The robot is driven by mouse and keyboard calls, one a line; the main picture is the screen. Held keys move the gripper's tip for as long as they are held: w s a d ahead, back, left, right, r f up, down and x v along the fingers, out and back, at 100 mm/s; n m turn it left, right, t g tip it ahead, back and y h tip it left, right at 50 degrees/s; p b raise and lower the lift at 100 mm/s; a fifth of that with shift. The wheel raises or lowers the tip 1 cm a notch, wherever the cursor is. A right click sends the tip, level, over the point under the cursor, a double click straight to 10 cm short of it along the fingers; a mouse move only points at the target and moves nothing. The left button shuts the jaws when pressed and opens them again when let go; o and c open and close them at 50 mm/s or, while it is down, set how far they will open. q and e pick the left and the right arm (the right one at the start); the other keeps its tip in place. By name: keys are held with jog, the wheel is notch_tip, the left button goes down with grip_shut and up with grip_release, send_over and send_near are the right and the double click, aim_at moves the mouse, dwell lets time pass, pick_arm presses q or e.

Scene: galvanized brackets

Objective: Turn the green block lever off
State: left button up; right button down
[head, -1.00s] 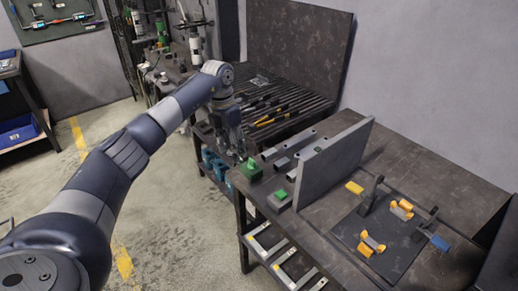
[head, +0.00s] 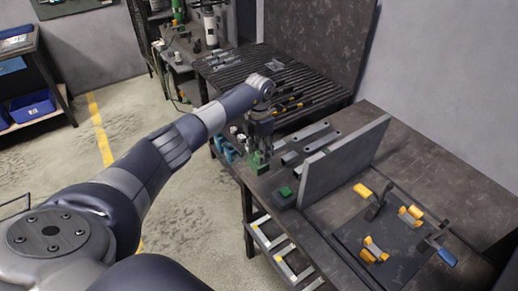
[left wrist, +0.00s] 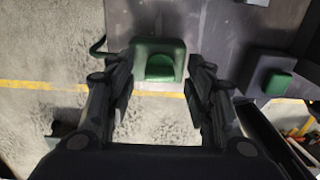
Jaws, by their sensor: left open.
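The green block (head: 254,168) sits at the left edge of the workbench and is partly hidden behind my left gripper in the head view. In the left wrist view the green block (left wrist: 145,47) lies ahead of the fingers, with a rounded green lever (left wrist: 160,68) on it. My left gripper (head: 260,150) is above the block, pointing down. In the left wrist view the gripper (left wrist: 165,92) is open and empty, its fingers spread to either side of the lever's line. I cannot tell the lever's exact tilt. My right gripper is not in view.
A dark block with a green top (head: 286,191) stands close by on the right. Behind it rises a grey upright plate (head: 345,160). Grey metal bars (head: 308,137) lie beyond. A dark mat (head: 398,262) with yellow parts lies at the right.

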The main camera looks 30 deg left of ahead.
pick_arm(q)
jog(key=shift+s+f, duration=0.15)
jog(key=shift+f, duration=0.2)
jog(key=shift+c, duration=0.8)
jog(key=c, duration=0.9)
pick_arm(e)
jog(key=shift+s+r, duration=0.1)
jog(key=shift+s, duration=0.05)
